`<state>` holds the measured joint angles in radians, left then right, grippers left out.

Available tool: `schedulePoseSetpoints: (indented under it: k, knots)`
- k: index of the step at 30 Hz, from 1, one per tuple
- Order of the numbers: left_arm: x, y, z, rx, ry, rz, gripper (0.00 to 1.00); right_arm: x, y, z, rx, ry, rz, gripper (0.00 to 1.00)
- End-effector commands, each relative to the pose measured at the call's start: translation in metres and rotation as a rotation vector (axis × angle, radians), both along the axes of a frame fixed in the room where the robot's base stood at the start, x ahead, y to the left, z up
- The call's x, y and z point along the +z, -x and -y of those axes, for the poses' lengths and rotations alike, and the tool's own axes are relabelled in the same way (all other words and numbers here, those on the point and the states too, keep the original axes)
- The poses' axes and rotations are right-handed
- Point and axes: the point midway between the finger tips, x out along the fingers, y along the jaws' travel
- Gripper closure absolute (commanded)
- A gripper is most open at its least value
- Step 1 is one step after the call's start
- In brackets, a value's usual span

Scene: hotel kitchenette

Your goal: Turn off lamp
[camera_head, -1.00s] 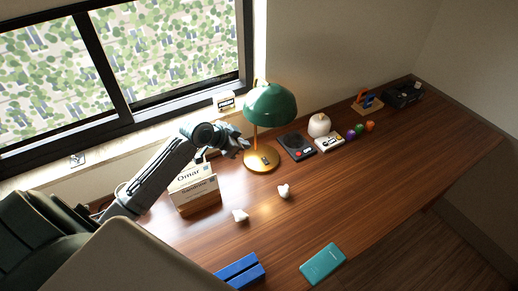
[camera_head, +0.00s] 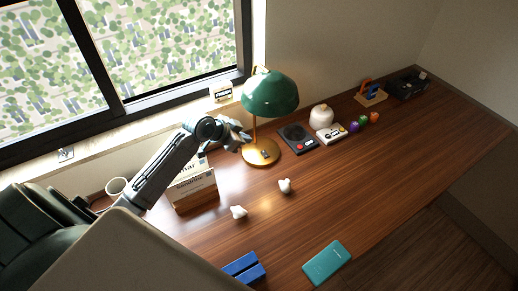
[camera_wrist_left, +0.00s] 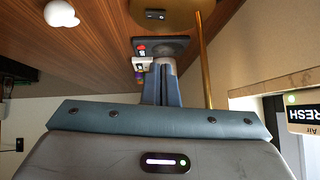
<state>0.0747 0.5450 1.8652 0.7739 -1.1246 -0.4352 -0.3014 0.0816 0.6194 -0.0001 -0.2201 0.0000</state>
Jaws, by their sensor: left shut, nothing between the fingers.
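The lamp (camera_head: 270,95) has a green dome shade and a brass stem on a round brass base. It stands on the desk near the window, and light falls on the wood around it. A small dark switch (camera_head: 264,153) sits on the base; it also shows in the left wrist view (camera_wrist_left: 155,14). My left gripper (camera_head: 243,140) is shut and empty, just left of the stem and above the base's left edge. In the left wrist view the closed fingers (camera_wrist_left: 161,72) point along the desk, beside the brass stem (camera_wrist_left: 203,60).
Two small white objects (camera_head: 285,186) (camera_head: 238,212) lie in front of the lamp. A black device (camera_head: 297,138) is right of the base.

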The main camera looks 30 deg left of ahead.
Motion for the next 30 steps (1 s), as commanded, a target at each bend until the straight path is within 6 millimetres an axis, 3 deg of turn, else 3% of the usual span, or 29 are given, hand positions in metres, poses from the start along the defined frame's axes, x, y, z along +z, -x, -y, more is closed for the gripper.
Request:
schedulePoseSetpoints:
  k: [14,21,30]
  knots:
    - [-0.061,-0.058,0.027,0.0,0.004,-0.004,1.0,0.023,-0.001,-0.001,-0.001,-0.001,0.002,0.64]
    - [-0.093,-0.058,0.022,-0.001,0.0,-0.003,1.0,0.033,-0.002,-0.002,-0.001,-0.002,0.003,0.64]
    - [-0.102,-0.059,0.021,-0.001,-0.001,-0.002,1.0,0.033,-0.002,-0.003,0.0,-0.003,0.003,0.64]
